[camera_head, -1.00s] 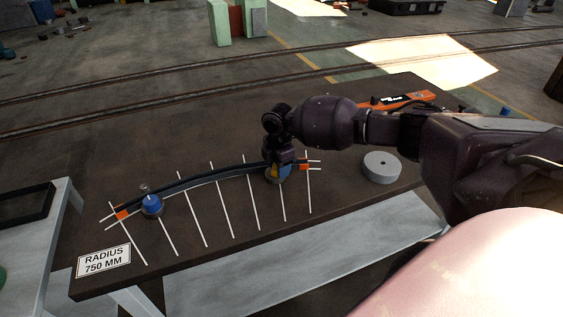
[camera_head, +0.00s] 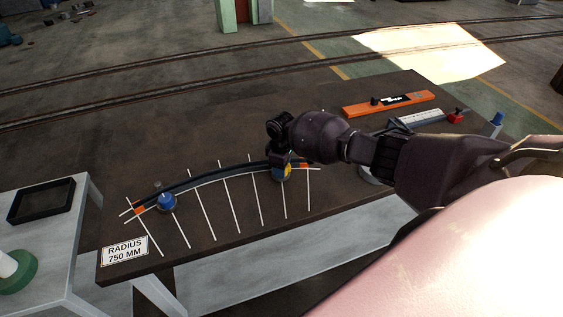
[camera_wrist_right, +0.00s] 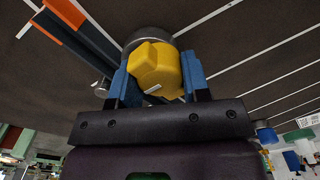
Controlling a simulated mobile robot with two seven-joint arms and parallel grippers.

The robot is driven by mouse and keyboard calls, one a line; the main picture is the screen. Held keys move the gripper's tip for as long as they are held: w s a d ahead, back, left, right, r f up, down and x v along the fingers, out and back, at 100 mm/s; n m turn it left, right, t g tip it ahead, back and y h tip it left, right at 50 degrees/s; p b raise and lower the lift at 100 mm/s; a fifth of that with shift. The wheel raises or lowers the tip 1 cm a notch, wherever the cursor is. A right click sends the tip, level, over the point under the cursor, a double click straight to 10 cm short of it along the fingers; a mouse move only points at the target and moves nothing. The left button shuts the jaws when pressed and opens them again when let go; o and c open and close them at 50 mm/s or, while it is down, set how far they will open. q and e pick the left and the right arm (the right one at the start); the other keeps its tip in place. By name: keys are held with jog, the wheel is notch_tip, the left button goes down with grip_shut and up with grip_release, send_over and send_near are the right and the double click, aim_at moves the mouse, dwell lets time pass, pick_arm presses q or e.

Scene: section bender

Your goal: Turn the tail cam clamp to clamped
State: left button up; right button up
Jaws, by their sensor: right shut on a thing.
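The tail cam clamp is the blue and yellow one (camera_head: 286,171) at the right end of the curved dark bar (camera_head: 215,173). In the right wrist view its yellow cam (camera_wrist_right: 155,68) sits between the blue fingers of my right gripper (camera_wrist_right: 158,75), which is shut on it. A grey round base (camera_wrist_right: 147,38) shows behind the cam. In the head view my right gripper (camera_head: 283,160) comes down from above and hides part of the clamp. Another blue clamp (camera_head: 167,201) stands near the bar's left end. My left gripper is not in view.
White lines fan across the dark table (camera_head: 330,220) under the bar. A "RADIUS 750 MM" sign (camera_head: 125,250) lies at the front left. An orange tool (camera_head: 390,103) and a grey ruled piece (camera_head: 415,119) lie at the right. A pale side table (camera_head: 60,245) stands left.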

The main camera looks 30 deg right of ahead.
jog(key=shift+m+p, duration=0.45)
jog(key=shift+m, duration=0.15)
jog(key=o, duration=0.9)
jog(key=shift+o, duration=0.2)
notch_tip(320, 180, up, 11)
jog(key=shift+f, duration=0.1)
dwell(0.5)
